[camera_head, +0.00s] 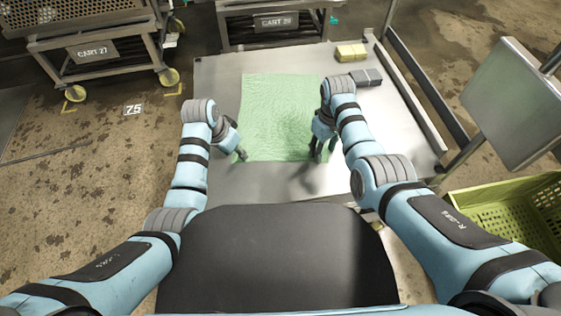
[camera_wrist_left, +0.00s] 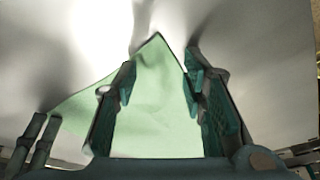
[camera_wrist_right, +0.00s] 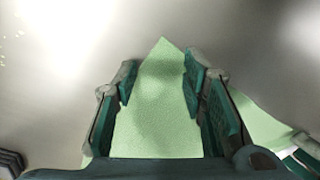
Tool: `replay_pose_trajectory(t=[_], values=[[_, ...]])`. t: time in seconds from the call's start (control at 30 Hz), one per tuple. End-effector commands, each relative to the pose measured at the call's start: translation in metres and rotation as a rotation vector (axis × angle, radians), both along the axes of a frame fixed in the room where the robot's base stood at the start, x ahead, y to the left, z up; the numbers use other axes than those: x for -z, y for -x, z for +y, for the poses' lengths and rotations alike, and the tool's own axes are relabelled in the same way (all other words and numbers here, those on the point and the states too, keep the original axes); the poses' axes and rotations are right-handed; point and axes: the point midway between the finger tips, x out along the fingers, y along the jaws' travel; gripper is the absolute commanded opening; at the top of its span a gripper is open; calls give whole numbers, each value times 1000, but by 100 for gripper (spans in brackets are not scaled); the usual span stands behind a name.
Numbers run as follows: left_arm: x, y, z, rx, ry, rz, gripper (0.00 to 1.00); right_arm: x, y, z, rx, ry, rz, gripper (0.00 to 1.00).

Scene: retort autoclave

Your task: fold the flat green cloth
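The green cloth (camera_head: 281,112) lies flat and spread out on the metal table. My left gripper (camera_head: 242,155) is at the cloth's near left corner. In the left wrist view its fingers (camera_wrist_left: 160,85) are open, with a corner of the cloth (camera_wrist_left: 158,110) between them. My right gripper (camera_head: 320,157) is at the near right corner. In the right wrist view its fingers (camera_wrist_right: 160,85) are open on either side of a cloth corner (camera_wrist_right: 160,100). The cloth's near right corner is partly hidden by my right gripper in the head view.
On the metal table (camera_head: 215,85), yellow blocks (camera_head: 351,52) and grey blocks (camera_head: 367,77) sit at the back right. A raised rail (camera_head: 408,95) runs along the right side. A green crate (camera_head: 510,210) and a tilted panel (camera_head: 515,100) stand to the right. Carts stand behind.

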Motion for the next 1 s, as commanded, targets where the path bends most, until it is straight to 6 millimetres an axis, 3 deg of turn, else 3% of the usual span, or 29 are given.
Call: replay_pose_trajectory(t=[0.37, 0.8, 1.0], values=[[8, 0, 0, 0, -1, 1, 37, 8, 0, 0, 0, 0, 1, 38], [9, 0, 0, -1, 0, 1, 2, 10, 2, -1, 0, 2, 6, 2], [9, 0, 0, -1, 0, 1, 0, 11, 2, -1, 0, 2, 7, 0]])
